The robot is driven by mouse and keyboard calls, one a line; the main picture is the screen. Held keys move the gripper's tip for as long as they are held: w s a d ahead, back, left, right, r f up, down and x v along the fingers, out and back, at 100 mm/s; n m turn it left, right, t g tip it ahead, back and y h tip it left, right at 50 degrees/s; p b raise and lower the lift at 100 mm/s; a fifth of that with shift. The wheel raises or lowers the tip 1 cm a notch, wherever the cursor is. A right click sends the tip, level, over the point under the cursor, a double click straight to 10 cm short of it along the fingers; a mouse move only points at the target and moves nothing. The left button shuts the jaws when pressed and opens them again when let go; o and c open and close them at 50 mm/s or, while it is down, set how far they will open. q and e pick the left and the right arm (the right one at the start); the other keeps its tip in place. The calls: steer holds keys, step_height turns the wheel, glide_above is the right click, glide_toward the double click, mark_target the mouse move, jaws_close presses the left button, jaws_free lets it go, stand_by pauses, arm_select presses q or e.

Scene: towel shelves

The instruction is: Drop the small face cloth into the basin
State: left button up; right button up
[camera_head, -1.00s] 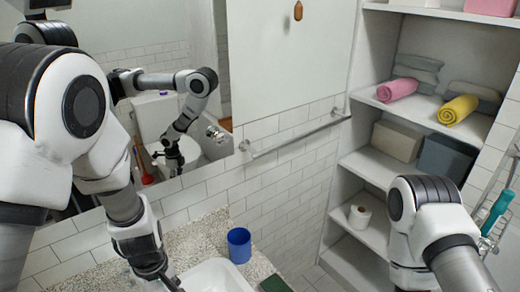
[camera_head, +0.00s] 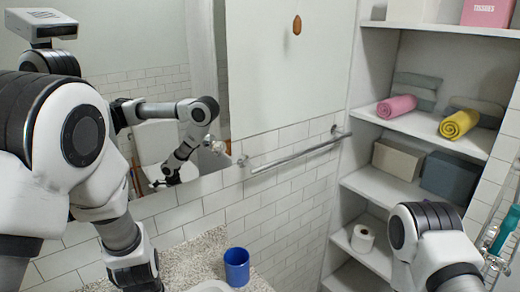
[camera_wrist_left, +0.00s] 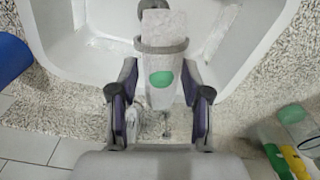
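No small face cloth can be made out for certain. My left gripper (camera_wrist_left: 160,92) points down over the counter by the basin (camera_wrist_left: 65,40) in the left wrist view. Its two fingers stand apart. A pale, upright-looking piece with a green oval (camera_wrist_left: 161,79) shows between or beyond them; I cannot tell what it is or whether they touch it. In the head view the left hand is cut off at the bottom edge, and only a sliver of the basin (camera_head: 210,287) shows. My right arm is at the lower right, its gripper out of view.
A blue cup (camera_head: 237,267) stands on the speckled counter (camera_head: 190,262). The shelves at right hold a pink rolled towel (camera_head: 397,106), a yellow rolled towel (camera_head: 458,125), boxes and a paper roll (camera_head: 362,238). A towel rail (camera_head: 295,154) juts from the tiled wall.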

arm_select(q)
steer(key=o, duration=0.5)
steer(key=shift+w, duration=0.1)
step_height(320, 180, up, 12)
steer(key=shift+f, duration=0.1)
